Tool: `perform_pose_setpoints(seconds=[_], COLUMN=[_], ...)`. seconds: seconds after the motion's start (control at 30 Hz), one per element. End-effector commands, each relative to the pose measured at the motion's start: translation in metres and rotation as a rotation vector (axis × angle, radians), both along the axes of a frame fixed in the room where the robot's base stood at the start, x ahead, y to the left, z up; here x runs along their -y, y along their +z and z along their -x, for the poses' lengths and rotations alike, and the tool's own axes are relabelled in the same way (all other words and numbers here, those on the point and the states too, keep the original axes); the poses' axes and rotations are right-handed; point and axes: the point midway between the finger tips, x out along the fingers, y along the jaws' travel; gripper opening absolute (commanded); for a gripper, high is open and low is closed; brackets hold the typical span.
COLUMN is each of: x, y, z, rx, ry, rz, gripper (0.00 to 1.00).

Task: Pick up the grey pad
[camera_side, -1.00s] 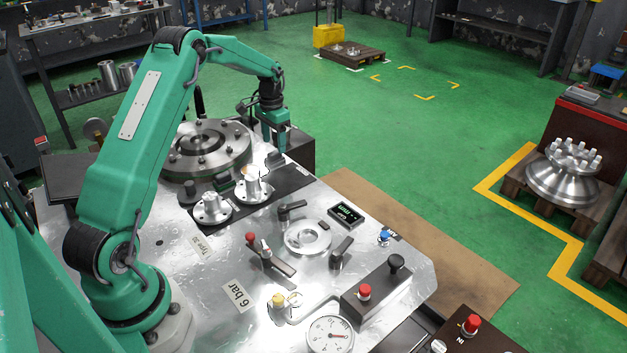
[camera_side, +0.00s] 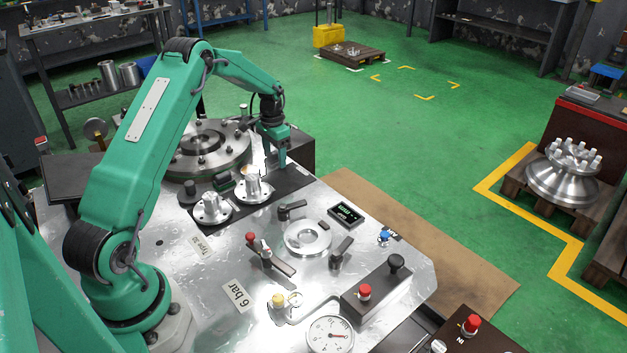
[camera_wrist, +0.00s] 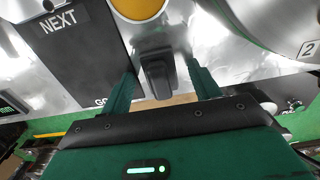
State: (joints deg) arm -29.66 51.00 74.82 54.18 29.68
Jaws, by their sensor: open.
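The grey pad (camera_wrist: 157,76) is a small dark grey block in the wrist view, standing on the shiny metal plate. My gripper (camera_wrist: 161,70) is open, with one green finger on each side of the pad. Gaps show between the pad and both fingers. In the side view my gripper (camera_side: 281,163) points down at the far edge of the plate, beside the dark strip, and its fingers largely hide the pad there.
A dark strip (camera_side: 287,184) carries metal flanged parts (camera_side: 254,189) close to the left of my gripper. A large round flange (camera_side: 203,150) stands behind them. The dark strip (camera_wrist: 70,60) is lettered "NEXT". A clamp handle (camera_side: 291,210) is nearer the camera.

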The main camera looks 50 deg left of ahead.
Motion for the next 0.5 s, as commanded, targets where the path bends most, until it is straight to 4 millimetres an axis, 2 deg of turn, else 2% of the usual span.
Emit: perform_pose_setpoints(seconds=[0.17, 0.4, 0.5], x=[0.0, 0.0, -0.0001], y=[0.0002, 0.0003, 0.0005], z=[0.0, -0.0001, -0.0002], rx=[0.0, 0.0, 0.0], ry=[0.0, 0.0, 0.0], rz=[0.0, 0.0, 0.0], gripper=[0.62, 0.15, 0.13])
